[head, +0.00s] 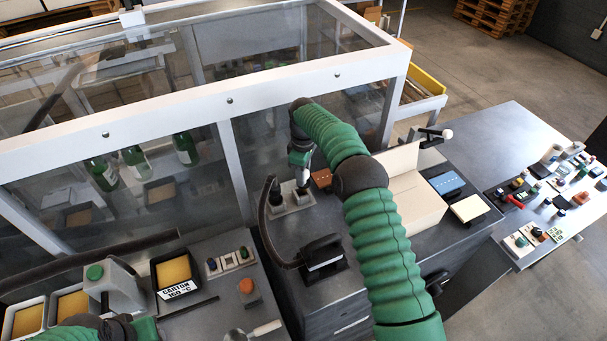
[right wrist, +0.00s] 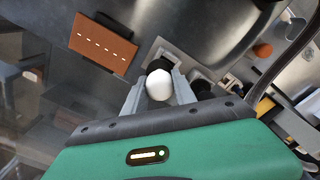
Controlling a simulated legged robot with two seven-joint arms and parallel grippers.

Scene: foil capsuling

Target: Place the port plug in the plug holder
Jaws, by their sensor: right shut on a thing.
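My right gripper (head: 303,181) points down over a small grey block with dark round fittings, seemingly the plug holder (head: 291,207). In the right wrist view, my right gripper (right wrist: 158,92) is shut on a piece with a white rounded end, seemingly the port plug (right wrist: 159,85). A black round part shows just beyond the white end; I cannot tell whether it belongs to the plug or the holder. The grey block lies close behind the fingertips, and I cannot tell whether the plug touches it.
An orange-brown box (head: 321,179) lies beside the holder; it also shows in the right wrist view (right wrist: 104,44). A glazed white-framed enclosure (head: 230,100) runs behind.

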